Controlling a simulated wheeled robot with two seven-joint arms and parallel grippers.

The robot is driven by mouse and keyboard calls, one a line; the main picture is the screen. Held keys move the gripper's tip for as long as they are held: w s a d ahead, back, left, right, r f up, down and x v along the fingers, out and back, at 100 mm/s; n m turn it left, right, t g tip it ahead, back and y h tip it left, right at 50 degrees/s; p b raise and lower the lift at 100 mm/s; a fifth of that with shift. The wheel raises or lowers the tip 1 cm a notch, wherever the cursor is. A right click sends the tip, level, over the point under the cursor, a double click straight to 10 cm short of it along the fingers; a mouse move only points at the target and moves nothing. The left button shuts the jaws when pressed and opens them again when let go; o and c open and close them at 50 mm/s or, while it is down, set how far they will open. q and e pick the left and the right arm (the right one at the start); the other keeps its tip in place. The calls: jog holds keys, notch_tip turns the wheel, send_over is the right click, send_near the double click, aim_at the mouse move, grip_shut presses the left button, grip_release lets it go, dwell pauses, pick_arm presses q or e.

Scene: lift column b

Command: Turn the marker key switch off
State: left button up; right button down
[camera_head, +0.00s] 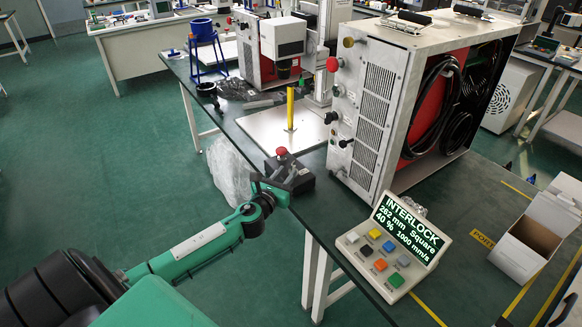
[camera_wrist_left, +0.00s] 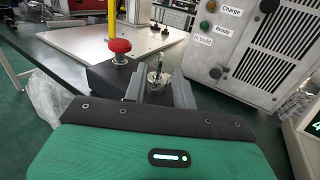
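The marker key switch is a dark box (camera_head: 303,182) with a red mushroom button (camera_head: 281,152) at the near left table edge, and the box also shows in the left wrist view (camera_wrist_left: 103,78). A silvery key (camera_wrist_left: 157,72) stands upright on the box, right of the red button. My left gripper (camera_head: 284,178) is at the box. In the left wrist view its two grey fingers (camera_wrist_left: 157,84) are apart, one on each side of the key, with a gap visible. Whether either finger touches the key I cannot tell. My right gripper is not in view.
A large white cabinet (camera_head: 372,105) with labelled buttons stands just right of the box. A control panel (camera_head: 390,245) with a lit display is at the near edge. A yellow post (camera_head: 290,108) rises from a pale plate behind. A clear plastic bag (camera_head: 230,172) hangs at the left edge.

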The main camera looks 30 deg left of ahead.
aim_at(293, 167)
pick_arm(q)
jog(key=shift+w+a, duration=0.15)
jog(key=shift+w, duration=0.85)
jog(key=shift+w+a, duration=0.1)
jog(key=shift+w, duration=0.9)
grip_shut()
